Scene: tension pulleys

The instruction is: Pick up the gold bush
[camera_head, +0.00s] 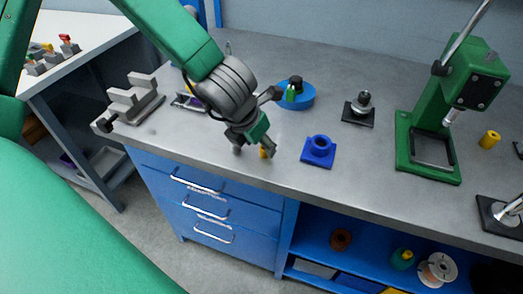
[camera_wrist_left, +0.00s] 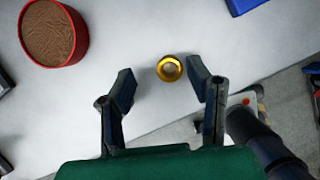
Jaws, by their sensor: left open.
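The gold bush is a small shiny ring-shaped piece (camera_wrist_left: 169,68) standing on the grey worktop near its front edge, its round opening facing up in the wrist view. In the head view it shows as a small yellow-orange spot (camera_head: 263,153), partly hidden by my left gripper. My left gripper (camera_head: 255,151) is open and points down over the bush. In the wrist view the bush lies between and slightly beyond the two fingertips (camera_wrist_left: 163,82), with a gap on each side. My right gripper is not in view.
A blue pulley block (camera_head: 319,151) stands just right of my gripper. A blue round dish (camera_head: 296,97) is behind it. A green press (camera_head: 445,120) and a yellow cylinder (camera_head: 489,139) are farther right. A red-rimmed round container (camera_wrist_left: 82,40) shows in the wrist view.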

